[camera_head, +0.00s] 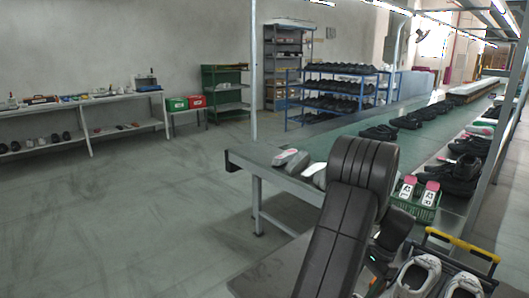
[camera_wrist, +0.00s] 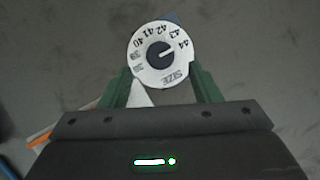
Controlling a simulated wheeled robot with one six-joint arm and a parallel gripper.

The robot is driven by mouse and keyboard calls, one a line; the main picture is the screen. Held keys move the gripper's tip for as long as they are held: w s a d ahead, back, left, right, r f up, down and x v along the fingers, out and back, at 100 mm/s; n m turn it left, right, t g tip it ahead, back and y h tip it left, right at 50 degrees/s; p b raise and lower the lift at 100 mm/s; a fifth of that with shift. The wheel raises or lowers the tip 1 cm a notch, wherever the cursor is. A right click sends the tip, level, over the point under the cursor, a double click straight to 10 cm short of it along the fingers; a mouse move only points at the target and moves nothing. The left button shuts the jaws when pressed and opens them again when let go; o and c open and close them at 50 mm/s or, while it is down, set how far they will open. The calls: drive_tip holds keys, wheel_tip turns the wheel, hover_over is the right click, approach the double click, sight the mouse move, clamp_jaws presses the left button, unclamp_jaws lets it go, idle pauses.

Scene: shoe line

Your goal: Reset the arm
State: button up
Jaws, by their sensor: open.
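My gripper (camera_wrist: 161,72) shows in the wrist view with its two green fingers apart. A round white size dial (camera_wrist: 143,62) with black numbers and a dark centre knob appears between and beyond the fingertips. I cannot tell whether the fingers touch it. A white pointed piece (camera_wrist: 140,96) shows just below the dial, beside the left finger. In the head view my black arm rises in the lower middle, bent at the top, and my fingers cannot be made out there.
A green conveyor table (camera_head: 340,142) with dark shoes runs to the back right. A green basket (camera_head: 424,213) with white number tags stands right of my arm. Grey-white shoes (camera_head: 418,275) sit by a yellow handle (camera_head: 463,243) at front right. Open floor (camera_head: 130,215) lies left.

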drive_tip(key=x, duration=0.5)
drive_tip(key=shift+r, duration=0.1)
